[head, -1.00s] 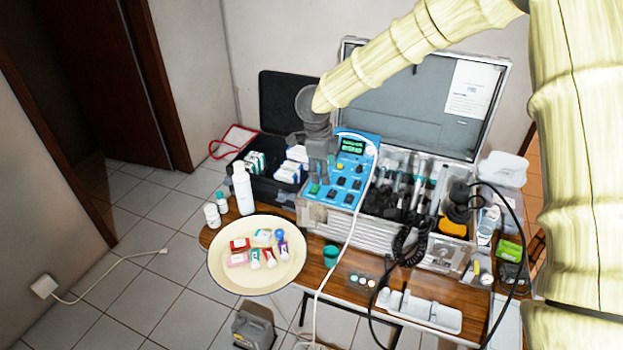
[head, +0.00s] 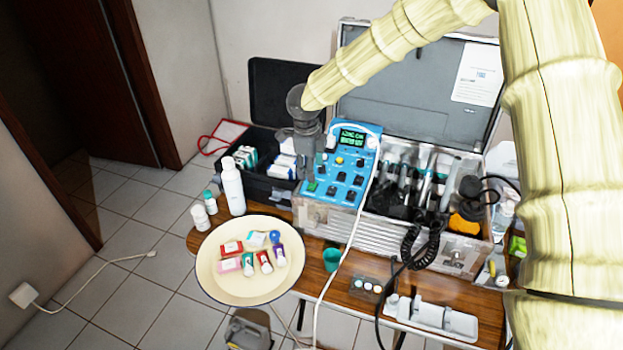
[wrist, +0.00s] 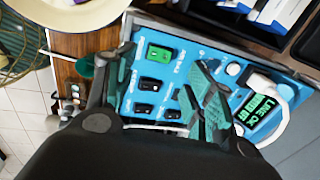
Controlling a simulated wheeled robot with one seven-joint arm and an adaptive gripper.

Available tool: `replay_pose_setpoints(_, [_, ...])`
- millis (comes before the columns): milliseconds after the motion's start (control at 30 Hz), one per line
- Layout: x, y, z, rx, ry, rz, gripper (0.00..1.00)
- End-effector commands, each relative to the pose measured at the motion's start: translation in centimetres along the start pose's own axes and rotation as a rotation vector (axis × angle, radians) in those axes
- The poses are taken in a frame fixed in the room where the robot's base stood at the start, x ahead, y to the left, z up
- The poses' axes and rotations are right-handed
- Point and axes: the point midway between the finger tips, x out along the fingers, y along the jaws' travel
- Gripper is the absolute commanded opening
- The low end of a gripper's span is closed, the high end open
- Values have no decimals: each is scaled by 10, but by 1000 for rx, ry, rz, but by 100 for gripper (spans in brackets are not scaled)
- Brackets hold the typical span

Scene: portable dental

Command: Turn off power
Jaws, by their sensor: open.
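The blue control panel (head: 318,213) sits at the left of the open case in the head view, with a lit green display (head: 351,138) and several switches. In the wrist view the panel (wrist: 190,60) shows a green rocker switch (wrist: 158,52), black rocker switches (wrist: 150,84) and the display (wrist: 262,110). My gripper (head: 309,172) hangs over the panel's left part in the head view. In the wrist view my gripper (wrist: 148,78) is open and empty, its teal-padded fingers spread either side of the switches. Contact with the panel cannot be told.
A cream plate (head: 240,291) with small tubes and boxes stands at the front left, near white bottles (head: 233,187). A white cable (head: 345,245) crosses the panel's right edge. A black box (head: 257,185) with cartons stands left of the panel. Handpieces fill the case (head: 349,233).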

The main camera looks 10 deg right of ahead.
Motion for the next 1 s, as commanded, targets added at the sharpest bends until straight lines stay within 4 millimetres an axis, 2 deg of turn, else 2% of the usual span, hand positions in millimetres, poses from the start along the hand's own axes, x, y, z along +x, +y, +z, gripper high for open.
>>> replay_pose_setpoints(200, [34,0,-1,0,3,0,54])
replay_pose_setpoints(400, [56,0,-1,-1,1,0,54])
replay_pose_setpoints(600, [66,0,-1,0,1,0,54])
replay_pose_setpoints(867, [67,0,-1,0,0,0,54])
replay_pose_setpoints(1000, [67,0,-1,0,0,0,28])
